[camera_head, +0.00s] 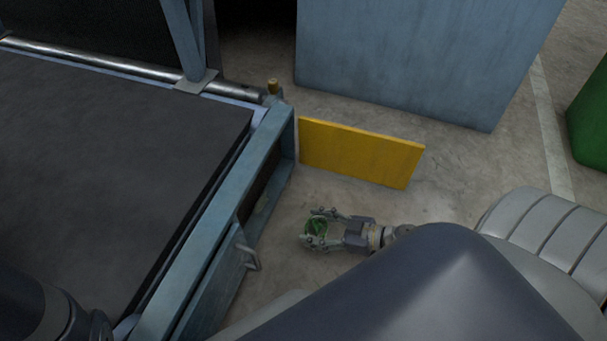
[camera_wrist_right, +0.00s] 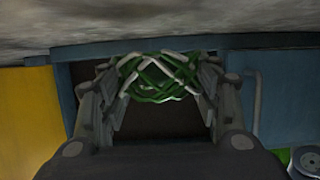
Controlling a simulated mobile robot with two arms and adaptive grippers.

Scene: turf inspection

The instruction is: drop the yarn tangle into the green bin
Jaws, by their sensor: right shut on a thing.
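The yarn tangle (camera_head: 317,226) is a small loose ball of green strands with some pale ones. My right gripper (camera_head: 314,229) is shut on it, beside the blue machine frame and in front of the yellow panel. In the right wrist view the tangle (camera_wrist_right: 160,77) sits between the two fingertips of my right gripper (camera_wrist_right: 160,82). A green bin (camera_head: 590,115) shows in part at the right edge of the head view; its inside is not seen. My left gripper is not in view; only a dark part of my arm shows at the lower left.
A conveyor with a dark belt (camera_head: 100,150) and blue frame (camera_head: 215,235) fills the left. A yellow panel (camera_head: 360,152) stands upright on the concrete floor. A large blue-grey cabinet (camera_head: 415,55) stands behind it. Floor (camera_head: 540,150) is clear between the cabinet and the bin.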

